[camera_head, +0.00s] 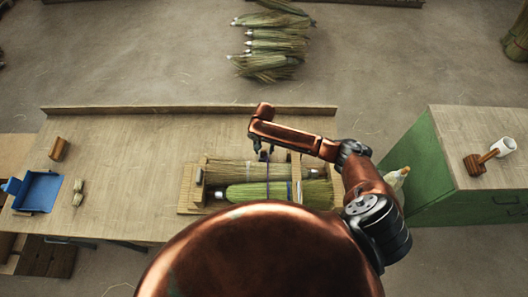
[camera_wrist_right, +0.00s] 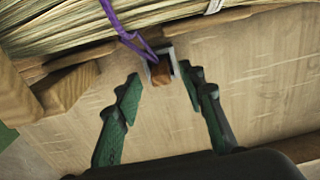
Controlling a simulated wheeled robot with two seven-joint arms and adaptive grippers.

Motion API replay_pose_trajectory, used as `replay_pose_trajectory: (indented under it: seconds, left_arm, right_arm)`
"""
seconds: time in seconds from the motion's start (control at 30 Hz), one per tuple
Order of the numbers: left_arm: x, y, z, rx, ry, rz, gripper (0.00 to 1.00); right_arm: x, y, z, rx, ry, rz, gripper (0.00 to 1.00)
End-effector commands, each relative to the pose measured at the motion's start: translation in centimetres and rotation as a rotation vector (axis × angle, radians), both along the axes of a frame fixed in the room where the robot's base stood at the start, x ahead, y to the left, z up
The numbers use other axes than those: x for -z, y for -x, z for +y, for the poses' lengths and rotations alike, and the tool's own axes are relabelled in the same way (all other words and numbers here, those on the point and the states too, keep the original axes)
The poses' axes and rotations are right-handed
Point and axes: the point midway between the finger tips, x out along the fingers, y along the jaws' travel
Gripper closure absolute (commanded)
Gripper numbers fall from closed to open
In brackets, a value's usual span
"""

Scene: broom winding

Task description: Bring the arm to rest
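My right arm reaches in from the right in the head view, its copper links above the workbench (camera_head: 130,140). The right gripper (camera_head: 264,154) is small there and partly hidden under the arm. In the right wrist view its two green fingers (camera_wrist_right: 161,82) are spread apart with nothing clamped between them. A small wooden piece in a metal clip (camera_wrist_right: 162,68) shows just past the fingertips; whether they touch it I cannot tell. A purple cord (camera_wrist_right: 122,30) runs down to that clip from the straw bundle (camera_wrist_right: 60,28). My left gripper is out of view.
A wooden holder (camera_head: 188,190) on the bench bears straw brooms, one greenish (camera_head: 255,191). The bench's left middle is clear.

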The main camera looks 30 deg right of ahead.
Motion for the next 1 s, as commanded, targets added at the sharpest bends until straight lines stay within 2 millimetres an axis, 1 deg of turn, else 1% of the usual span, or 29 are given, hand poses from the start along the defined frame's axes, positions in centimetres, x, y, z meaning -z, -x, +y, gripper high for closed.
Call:
replay_pose_trajectory:
  seconds: [0.03,0.2,0.3,0.4,0.53,0.83,0.93,1.0]
  left_arm:
    - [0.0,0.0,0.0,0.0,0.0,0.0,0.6]
    - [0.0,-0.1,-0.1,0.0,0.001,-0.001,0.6]
    - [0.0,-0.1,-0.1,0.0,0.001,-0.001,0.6]
    - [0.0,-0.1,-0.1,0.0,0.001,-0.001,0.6]
    - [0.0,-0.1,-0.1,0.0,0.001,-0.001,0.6]
    - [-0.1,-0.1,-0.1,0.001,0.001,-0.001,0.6]
    - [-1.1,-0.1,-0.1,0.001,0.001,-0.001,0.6]
    - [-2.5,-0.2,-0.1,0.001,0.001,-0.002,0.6]
  right_arm:
    - [-1.1,-0.1,0.0,-0.001,-0.002,-0.003,0.63]
    - [-4.8,-0.1,0.0,-0.001,-0.001,-0.002,0.63]
    - [-6.5,0.0,0.0,-0.001,-0.002,-0.001,0.63]
    - [-7.8,0.0,0.1,-0.002,-0.002,0.0,0.63]
    - [-8.8,0.0,0.1,-0.001,0.0,0.001,0.63]
    - [-9.2,0.0,0.0,-0.001,-0.001,0.002,0.63]
    - [-10.2,0.0,0.1,-0.001,0.0,0.001,0.63]
    - [-11.6,0.0,0.0,-0.001,0.0,0.001,0.63]
